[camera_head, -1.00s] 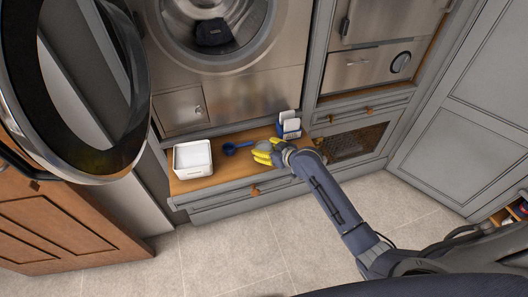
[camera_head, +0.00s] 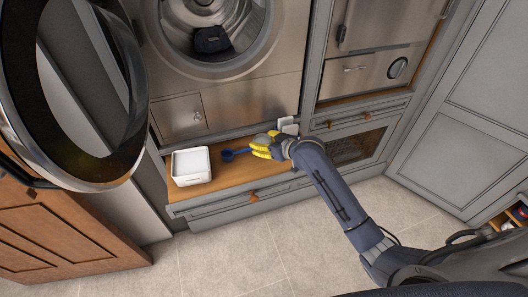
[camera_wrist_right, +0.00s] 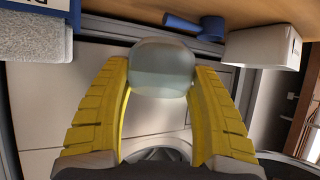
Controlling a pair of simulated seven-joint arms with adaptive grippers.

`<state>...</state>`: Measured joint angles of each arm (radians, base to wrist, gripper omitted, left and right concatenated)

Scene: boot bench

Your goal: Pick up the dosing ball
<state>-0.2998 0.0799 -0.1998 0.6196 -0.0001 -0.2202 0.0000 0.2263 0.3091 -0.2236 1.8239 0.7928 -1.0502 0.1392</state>
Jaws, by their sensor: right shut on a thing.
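The dosing ball (camera_wrist_right: 162,72) is a pale grey, translucent, rounded thing. It sits between the yellow fingers of my right gripper (camera_wrist_right: 162,80) in the right wrist view, with a finger against each side. In the head view, the right gripper (camera_head: 264,147) is over the right part of the wooden shelf, and the dosing ball (camera_head: 262,139) shows as a small grey patch at its fingers. The ball appears held above the shelf. My left gripper is not in view.
On the wooden shelf (camera_head: 215,183), a white open container (camera_head: 191,166) stands at left and a blue scoop (camera_head: 230,154) lies left of the gripper. A white box (camera_head: 288,126) stands behind the gripper. The open washer door (camera_head: 140,140) hangs at left.

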